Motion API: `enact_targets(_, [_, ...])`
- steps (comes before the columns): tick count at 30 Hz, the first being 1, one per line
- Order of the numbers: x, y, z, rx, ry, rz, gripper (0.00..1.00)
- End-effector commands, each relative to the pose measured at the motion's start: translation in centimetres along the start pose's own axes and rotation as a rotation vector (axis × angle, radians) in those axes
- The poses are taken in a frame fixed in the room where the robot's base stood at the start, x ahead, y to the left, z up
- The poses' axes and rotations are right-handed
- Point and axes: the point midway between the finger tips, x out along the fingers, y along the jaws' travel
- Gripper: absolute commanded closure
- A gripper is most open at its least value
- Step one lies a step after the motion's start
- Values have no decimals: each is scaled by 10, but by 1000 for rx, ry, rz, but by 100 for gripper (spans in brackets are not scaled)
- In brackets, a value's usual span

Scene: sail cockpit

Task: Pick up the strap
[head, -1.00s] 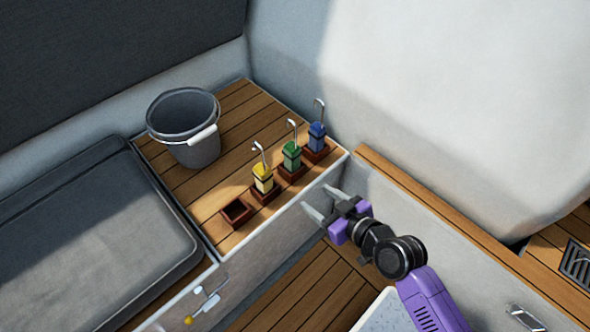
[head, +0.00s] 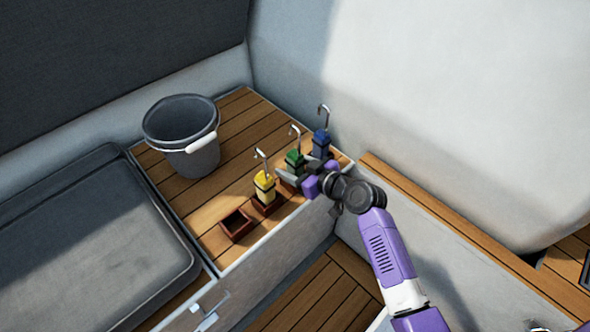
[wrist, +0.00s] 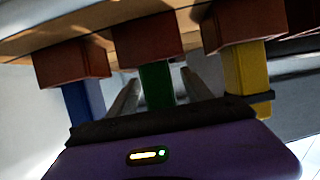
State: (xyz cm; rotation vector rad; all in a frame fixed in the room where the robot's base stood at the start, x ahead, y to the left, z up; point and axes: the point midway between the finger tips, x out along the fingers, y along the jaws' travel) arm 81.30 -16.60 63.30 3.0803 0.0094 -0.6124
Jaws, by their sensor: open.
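Three folded straps with metal hooks stand upright in brown holders: a yellow strap (head: 264,186), a green strap (head: 294,160) and a blue strap (head: 321,143). My gripper (head: 299,171) is open at the green strap and hides its lower part and holder in the head view. In the wrist view, which appears upside down, the green strap (wrist: 156,84) shows between my two fingers (wrist: 160,92). The blue strap (wrist: 83,100) is to the left there and the yellow strap (wrist: 246,75) to the right. Whether the fingers touch the green strap, I cannot tell.
An empty brown holder (head: 236,226) sits in front of the yellow strap. A grey bucket (head: 190,160) stands behind on the wooden seat (head: 240,115). A grey cushion (head: 90,240) lies to the left. A pale wall rises behind the blue strap.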

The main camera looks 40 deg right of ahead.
Motion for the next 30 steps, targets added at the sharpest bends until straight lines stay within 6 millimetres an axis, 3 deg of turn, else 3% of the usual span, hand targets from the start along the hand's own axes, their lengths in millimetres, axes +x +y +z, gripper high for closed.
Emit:
enact_targets(4, [16, 0, 0, 0, 0, 1, 42])
enact_targets(12, [20, 0, 0, 0, -1, 1, 42])
enact_targets(14, [20, 0, 0, 0, -1, 1, 50])
enact_targets(21, [20, 0, 0, 0, -1, 2, 97])
enact_targets(30, [19, 1, -1, 0, 1, 2, 100])
